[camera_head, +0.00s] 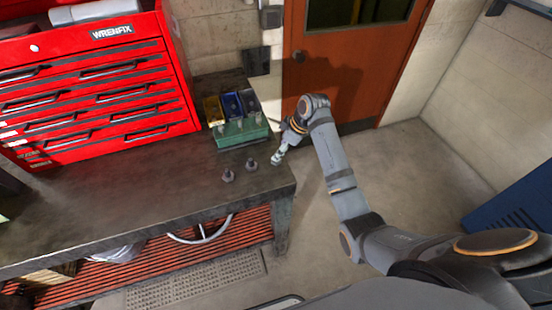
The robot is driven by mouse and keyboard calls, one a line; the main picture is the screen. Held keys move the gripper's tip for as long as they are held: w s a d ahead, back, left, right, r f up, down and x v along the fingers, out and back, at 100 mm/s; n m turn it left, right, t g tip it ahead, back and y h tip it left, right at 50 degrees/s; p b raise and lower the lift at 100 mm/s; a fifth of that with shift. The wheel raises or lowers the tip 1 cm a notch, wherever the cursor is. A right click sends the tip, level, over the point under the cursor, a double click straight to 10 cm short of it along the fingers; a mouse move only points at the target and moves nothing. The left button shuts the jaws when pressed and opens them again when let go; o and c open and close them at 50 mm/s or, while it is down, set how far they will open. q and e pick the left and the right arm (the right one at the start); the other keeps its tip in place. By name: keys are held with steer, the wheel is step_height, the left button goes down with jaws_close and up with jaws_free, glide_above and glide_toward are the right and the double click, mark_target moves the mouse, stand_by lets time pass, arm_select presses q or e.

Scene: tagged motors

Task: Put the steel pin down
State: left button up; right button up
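My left gripper is not in view.
The dark workbench (150,195) has a clear top left of the two pieces. A red tool chest (100,90) stands at its back left. Yellow (213,109), blue (231,105) and dark (250,100) bins sit behind the green block. An orange door (350,85) is behind my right arm.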

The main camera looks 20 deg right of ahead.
steer(key=p+x, duration=0.1)
steer(key=x, duration=0.3)
steer(key=shift+a+f+p, duration=0.15)
steer(key=shift+f+p, duration=0.2)
steer(key=shift+p, duration=0.05)
steer(key=shift+f, duration=0.3)
steer(key=shift+c, duration=0.9)
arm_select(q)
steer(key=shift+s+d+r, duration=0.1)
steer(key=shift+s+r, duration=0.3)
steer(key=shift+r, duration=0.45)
arm_select(e)
jaws_close()
